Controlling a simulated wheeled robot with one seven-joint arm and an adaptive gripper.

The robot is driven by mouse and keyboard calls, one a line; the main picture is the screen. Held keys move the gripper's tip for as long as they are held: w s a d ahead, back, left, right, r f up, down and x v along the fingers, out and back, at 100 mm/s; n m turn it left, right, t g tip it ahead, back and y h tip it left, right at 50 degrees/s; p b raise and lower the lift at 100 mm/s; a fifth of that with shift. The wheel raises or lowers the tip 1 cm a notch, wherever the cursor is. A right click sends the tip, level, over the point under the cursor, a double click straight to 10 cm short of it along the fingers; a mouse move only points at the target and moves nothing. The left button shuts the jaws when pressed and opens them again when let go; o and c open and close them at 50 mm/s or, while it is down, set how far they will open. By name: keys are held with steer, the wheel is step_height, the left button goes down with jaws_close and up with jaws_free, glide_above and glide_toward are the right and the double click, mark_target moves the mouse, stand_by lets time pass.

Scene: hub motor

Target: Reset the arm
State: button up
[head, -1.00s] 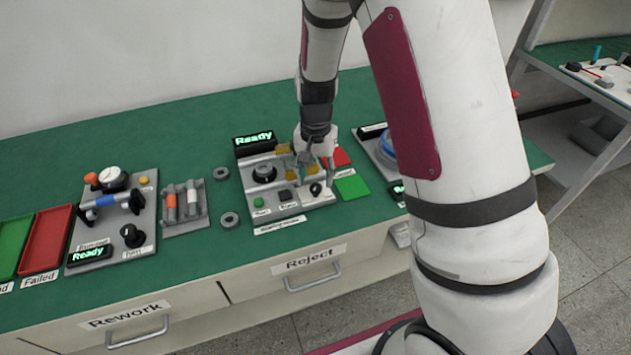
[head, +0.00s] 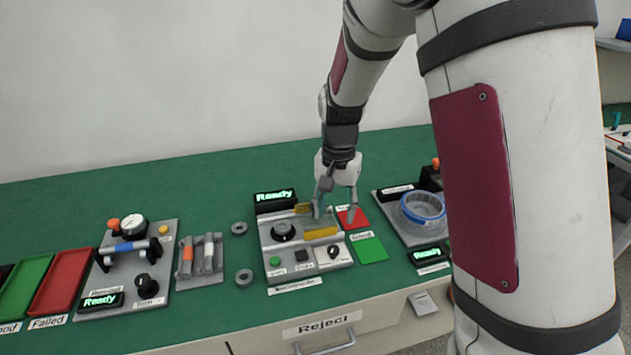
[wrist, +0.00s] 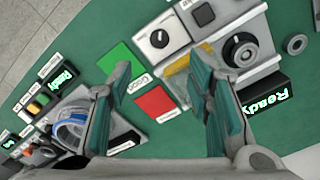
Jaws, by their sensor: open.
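My gripper (head: 336,214) is open above the right part of the middle station (head: 283,258), which has a lit Ready display, a dark round knob (head: 283,231) and yellow pieces. In the wrist view its two teal-padded fingers (wrist: 165,95) stand wide apart with nothing between them. A green square (wrist: 121,66) and a red square (wrist: 155,102) show below and between the fingers. The fingers hide part of the station's yellow pieces (head: 321,233). I cannot tell the exact height of the fingertips, but they look clear of the surface.
A station with a blue-rimmed clear bowl (head: 422,209) stands right of the green square. At left are a gauge station (head: 127,262), a rack of small cylinders (head: 199,258), grey rings (head: 244,277) and red (head: 62,282) and green trays. The green bench top (head: 170,195) is bare behind them.

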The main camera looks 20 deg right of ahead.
steer(key=shift+r, duration=0.1)
steer(key=s+r+n+t, duration=0.1)
steer(key=s+r+n, duration=0.1)
steer(key=s+r, duration=0.3)
steer(key=s+r+n+t, duration=0.2)
steer(key=s+r, duration=0.4)
steer(key=s, duration=0.6)
steer(key=s+r+n+t, duration=0.1)
steer(key=s+r+n, duration=0.2)
steer(key=s+r, duration=0.3)
steer(key=s, duration=0.3)
steer(key=shift+d, duration=0.2)
